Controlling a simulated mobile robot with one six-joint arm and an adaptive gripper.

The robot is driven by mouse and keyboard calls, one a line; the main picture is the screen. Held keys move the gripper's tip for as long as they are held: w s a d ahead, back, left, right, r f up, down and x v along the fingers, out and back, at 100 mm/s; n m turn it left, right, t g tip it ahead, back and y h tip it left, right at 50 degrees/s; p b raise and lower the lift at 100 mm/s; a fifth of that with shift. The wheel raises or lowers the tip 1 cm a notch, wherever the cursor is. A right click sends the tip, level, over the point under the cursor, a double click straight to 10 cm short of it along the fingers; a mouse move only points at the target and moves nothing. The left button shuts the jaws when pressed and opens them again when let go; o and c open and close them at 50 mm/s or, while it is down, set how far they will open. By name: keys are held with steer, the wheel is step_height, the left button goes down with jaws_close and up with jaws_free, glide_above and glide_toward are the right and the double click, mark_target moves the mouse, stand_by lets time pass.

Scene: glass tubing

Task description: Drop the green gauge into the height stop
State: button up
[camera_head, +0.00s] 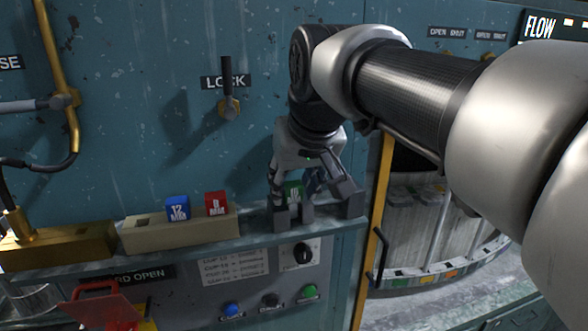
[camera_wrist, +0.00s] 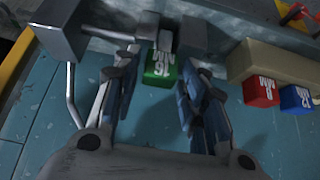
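The green gauge (camera_head: 294,190), a small block with white marking, is at the dark grey height stop (camera_head: 280,216) on the right part of the ledge. In the wrist view the gauge (camera_wrist: 160,66) lies against the stop's grey posts (camera_wrist: 191,38); how deep it sits is hidden. My gripper (camera_head: 292,188) reaches down over the stop. In the wrist view my gripper (camera_wrist: 164,72) has its fingers spread on either side of the gauge, with gaps showing, so it appears open and not clamped on it.
A beige rack (camera_head: 140,237) to the left holds a blue gauge (camera_head: 177,208) and a red gauge (camera_head: 216,203). A lock lever (camera_head: 228,104) sticks out of the teal panel. A yellow post (camera_head: 380,210) stands right of the ledge. A brass block (camera_head: 70,245) is at far left.

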steer(key=shift+o, duration=1.2)
steer(key=v, duration=1.2)
steer(key=s+d+f+m+b, duration=0.1)
steer(key=s+d+f+b, duration=0.3)
steer(key=f, duration=1.1)
steer(key=s+d+f+m+g+h+b, duration=0.1)
steer(key=s+d+f+b, duration=0.3)
steer(key=f, duration=1.2)
steer(key=s+d+f+m+b, duration=0.1)
steer(key=s+d+f+b, duration=0.3)
steer(key=s+f+b, duration=0.6)
step_height(320, 180, down, 5)
steer(key=shift+f+g+h+b, duration=0.15)
steer(key=shift+g+h+b, duration=0.15)
steer(key=shift+g+h, duration=0.1)
